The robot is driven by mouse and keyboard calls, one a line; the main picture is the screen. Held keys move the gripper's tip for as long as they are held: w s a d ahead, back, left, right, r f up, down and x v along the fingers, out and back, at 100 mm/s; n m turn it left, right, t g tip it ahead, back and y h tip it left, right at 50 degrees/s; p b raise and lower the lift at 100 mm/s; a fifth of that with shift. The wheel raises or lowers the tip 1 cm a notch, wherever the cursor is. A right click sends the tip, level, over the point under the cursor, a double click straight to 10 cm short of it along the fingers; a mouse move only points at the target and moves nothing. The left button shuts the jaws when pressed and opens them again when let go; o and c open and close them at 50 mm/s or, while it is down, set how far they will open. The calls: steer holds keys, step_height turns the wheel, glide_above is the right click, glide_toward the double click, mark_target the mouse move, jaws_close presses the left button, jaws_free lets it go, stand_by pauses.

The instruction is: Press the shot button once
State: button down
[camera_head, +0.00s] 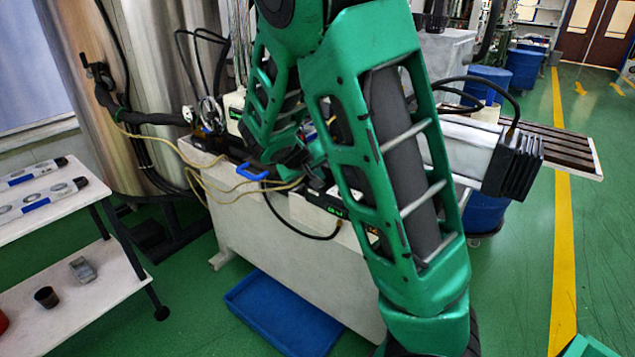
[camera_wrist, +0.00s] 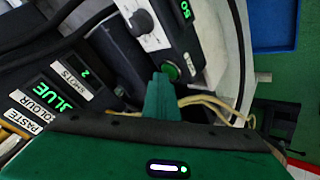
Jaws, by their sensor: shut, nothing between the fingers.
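In the wrist view, a round green button (camera_wrist: 170,72) sits on a dark panel beside a light plate. My gripper (camera_wrist: 163,84) is shut and empty, its green fingertips just below the button in the picture. I cannot tell whether they touch it. A small display (camera_wrist: 84,72) beside a SHOTS label (camera_wrist: 76,86) reads 2. In the head view, my green arm reaches down over the white machine (camera_head: 265,240) and hides the button and fingertips.
A light plate with a round knob (camera_wrist: 145,22) and a green-lit number display (camera_wrist: 185,10) are close to the button. Beige cables (camera_wrist: 205,104) loop beside the fingers. A blue tray (camera_head: 285,315) lies on the floor. A white table (camera_head: 55,215) stands at left.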

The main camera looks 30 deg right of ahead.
steer(key=shift+r, duration=0.3)
step_height(320, 180, up, 6)
steer(key=shift+f, duration=0.1)
stand_by(0.6)
stand_by(0.7)
steer(key=s+d, duration=0.1)
steer(key=s, duration=0.1)
steer(key=s+f+m+g+y, duration=0.1)
steer(key=s, duration=0.2)
steer(key=s+d+g, duration=0.1)
steer(key=s, duration=0.2)
steer(key=shift+s+d+f+m+y, duration=0.1)
steer(key=shift+d+f+m+y, duration=0.2)
steer(key=shift+d+f+y, duration=0.1)
steer(key=s+a+m+g+y, duration=0.1)
steer(key=s+a+y, duration=0.2)
steer(key=s, duration=1)
steer(key=s+a+m+g+y, duration=0.1)
steer(key=s+a+y, duration=0.2)
steer(key=s, duration=1.1)
steer(key=shift+a+g, duration=0.35)
steer(key=shift+g, duration=0.05)
